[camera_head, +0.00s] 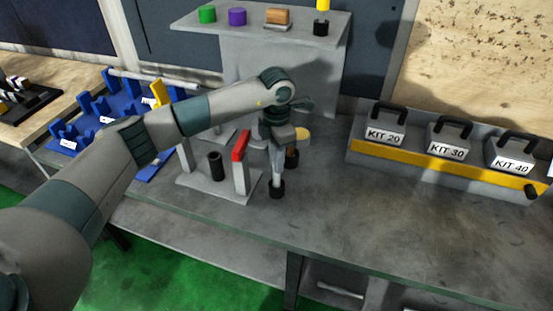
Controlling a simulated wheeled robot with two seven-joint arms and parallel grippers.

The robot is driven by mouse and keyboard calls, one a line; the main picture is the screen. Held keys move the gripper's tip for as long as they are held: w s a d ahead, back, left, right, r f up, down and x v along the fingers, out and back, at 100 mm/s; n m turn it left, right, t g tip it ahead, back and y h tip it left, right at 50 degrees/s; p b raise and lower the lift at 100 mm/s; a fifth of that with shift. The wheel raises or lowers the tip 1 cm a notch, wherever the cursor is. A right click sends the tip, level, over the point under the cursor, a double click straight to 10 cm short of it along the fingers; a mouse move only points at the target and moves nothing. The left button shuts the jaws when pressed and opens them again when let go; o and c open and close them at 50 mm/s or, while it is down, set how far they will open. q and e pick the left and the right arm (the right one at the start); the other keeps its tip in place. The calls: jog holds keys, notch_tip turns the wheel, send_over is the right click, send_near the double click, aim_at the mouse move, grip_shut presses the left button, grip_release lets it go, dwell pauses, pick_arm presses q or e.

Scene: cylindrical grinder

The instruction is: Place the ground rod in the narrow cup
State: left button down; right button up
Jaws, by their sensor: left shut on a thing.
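My left gripper (280,143) points down over the table and is shut on the upper end of a light grey rod (277,168). The rod is upright. Its lower end meets a small black cup (277,190) near the table's front; I cannot tell whether it is inside the cup or just above it. A second dark cup (292,160) with a brownish top stands just behind, partly hidden by the gripper and rod. My right gripper is not in view.
Left of the rod, a grey stand (210,190) carries a black cylinder (216,166) and a red-topped post (240,155). A blue rack (115,110) stands further left. Kit weights (448,138) sit on a yellow-edged holder at right. The table's right front is clear.

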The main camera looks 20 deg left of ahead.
pick_arm(q)
jog(key=shift+f, duration=0.15)
jog(key=c, duration=1.6)
grip_release()
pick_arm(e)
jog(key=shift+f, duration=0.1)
pick_arm(q)
jog(key=shift+r, duration=0.25)
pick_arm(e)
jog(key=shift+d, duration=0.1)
pick_arm(q)
jog(key=shift+r, duration=0.35)
jog(key=shift+r+b, duration=2.35)
jog(key=shift+r, duration=3.2)
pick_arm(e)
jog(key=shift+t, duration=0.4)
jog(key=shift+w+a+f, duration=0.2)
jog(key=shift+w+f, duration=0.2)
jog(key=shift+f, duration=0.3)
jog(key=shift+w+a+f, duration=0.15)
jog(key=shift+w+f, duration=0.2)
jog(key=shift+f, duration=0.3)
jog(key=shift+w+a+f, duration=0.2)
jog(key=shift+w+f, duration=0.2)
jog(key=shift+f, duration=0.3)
